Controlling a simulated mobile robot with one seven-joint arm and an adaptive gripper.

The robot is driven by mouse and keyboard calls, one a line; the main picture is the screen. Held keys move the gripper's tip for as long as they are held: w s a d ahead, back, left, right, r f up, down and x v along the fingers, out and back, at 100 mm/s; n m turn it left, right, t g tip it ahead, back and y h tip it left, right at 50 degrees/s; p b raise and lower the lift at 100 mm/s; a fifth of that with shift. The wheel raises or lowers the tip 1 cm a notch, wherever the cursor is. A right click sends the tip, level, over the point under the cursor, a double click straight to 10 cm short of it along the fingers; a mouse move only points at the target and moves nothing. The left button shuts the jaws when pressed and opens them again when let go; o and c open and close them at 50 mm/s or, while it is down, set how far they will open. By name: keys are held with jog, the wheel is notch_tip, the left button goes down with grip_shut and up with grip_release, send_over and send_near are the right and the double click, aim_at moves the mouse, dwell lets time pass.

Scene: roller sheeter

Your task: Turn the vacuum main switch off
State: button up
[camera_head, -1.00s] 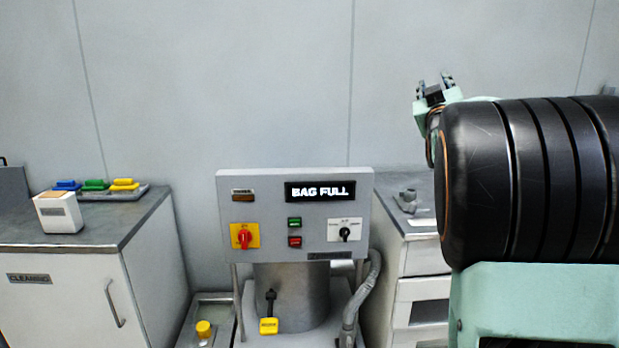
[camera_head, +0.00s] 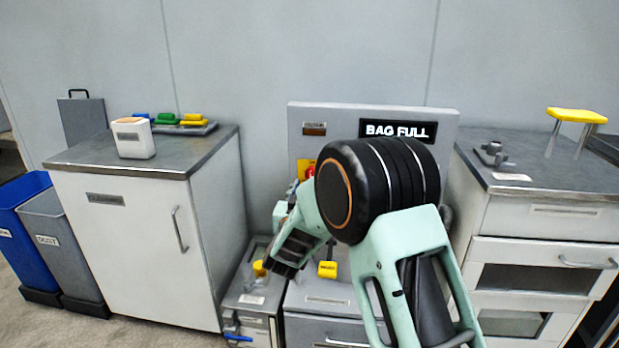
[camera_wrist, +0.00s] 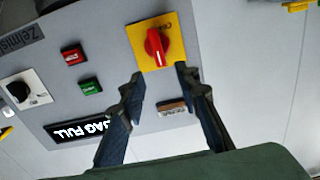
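The main switch is a red rotary knob (camera_wrist: 156,47) on a yellow plate (camera_wrist: 137,36) on the grey control panel (camera_wrist: 112,45). The wrist view shows the panel upside down. The knob's handle runs roughly up and down in that view. My gripper (camera_wrist: 158,76) is open and empty. Its fingertips point at the yellow plate, one to each side of the knob's near end, with no clear contact. In the head view my arm hides most of the knob, and the gripper is mostly hidden too. A lit display (camera_head: 398,130) reads BAG FULL.
Red (camera_wrist: 73,56) and green (camera_wrist: 89,87) buttons and a black selector (camera_wrist: 19,91) share the panel. A cleaning cabinet (camera_head: 140,240) stands left and a drawer cabinet (camera_head: 540,220) right. A yellow-handled part (camera_head: 327,269) sits below the panel.

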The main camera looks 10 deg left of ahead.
aim_at(310, 175)
jog(key=w, duration=0.8)
jog(key=shift+d, duration=0.2)
grip_shut()
